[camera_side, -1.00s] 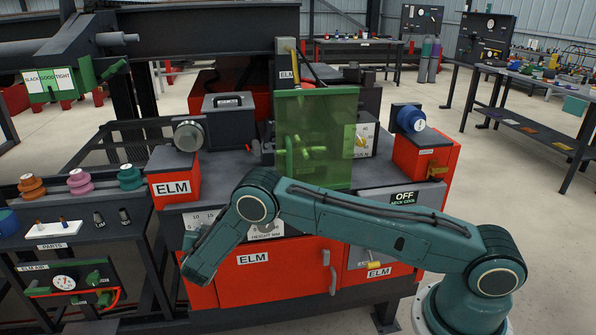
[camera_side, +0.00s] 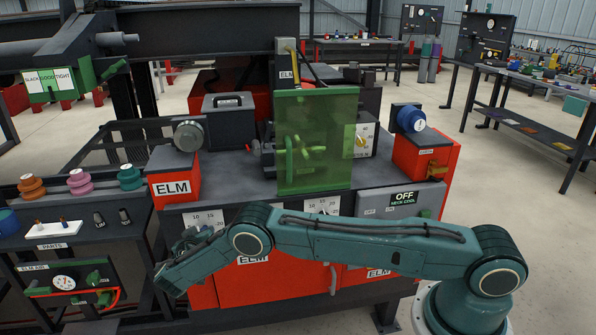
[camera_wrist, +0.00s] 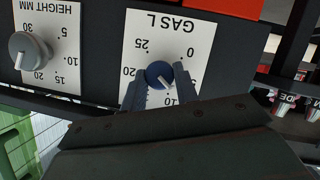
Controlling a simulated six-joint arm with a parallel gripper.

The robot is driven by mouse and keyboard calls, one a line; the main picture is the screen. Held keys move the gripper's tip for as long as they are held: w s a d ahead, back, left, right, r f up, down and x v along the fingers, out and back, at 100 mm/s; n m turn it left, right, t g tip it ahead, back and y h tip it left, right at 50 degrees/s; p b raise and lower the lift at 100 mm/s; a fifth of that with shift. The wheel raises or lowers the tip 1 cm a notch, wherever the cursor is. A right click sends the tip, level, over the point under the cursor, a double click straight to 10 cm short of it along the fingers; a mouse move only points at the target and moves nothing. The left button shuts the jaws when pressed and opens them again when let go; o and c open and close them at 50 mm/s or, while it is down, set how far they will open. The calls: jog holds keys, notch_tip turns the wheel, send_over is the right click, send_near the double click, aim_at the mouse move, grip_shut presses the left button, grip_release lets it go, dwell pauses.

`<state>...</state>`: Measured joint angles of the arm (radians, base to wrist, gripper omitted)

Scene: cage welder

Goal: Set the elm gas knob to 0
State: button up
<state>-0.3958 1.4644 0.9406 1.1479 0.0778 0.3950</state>
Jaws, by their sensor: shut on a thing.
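The gas knob (camera_wrist: 159,75) is a round blue knob with a white pointer mark, on a white dial plate marked GAS L (camera_wrist: 175,30), which appears upside down in the wrist view. The 0 is up and to the right of the knob, 25 up and to the left, 10 below. The pointer mark slants down and to the right, roughly towards the 10; its exact reading is unclear. My gripper (camera_wrist: 160,83) is shut on the knob, one dark finger on each side. In the side view my gripper (camera_side: 192,240) is at the red ELM machine's front panel, hiding the knob.
A grey HEIGHT MM knob (camera_wrist: 28,50) sits left of the gas dial in the wrist view. In the side view, the parts bench (camera_side: 95,235) stands close to the left of my gripper. A green translucent guard (camera_side: 318,140) stands above the panel.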

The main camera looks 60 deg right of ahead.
jog(key=shift+a+n+g+h, duration=0.1)
jog(key=shift+n+g+h, duration=0.2)
jog(key=shift+n+h, duration=0.35)
jog(key=shift+w+n+h, duration=0.1)
jog(key=shift+n+h, duration=0.15)
jog(key=shift+n, duration=0.6)
jog(key=o, duration=1)
jog(key=shift+a, duration=0.15)
jog(key=shift+v, duration=3.6)
jog(key=shift+r, duration=0.1)
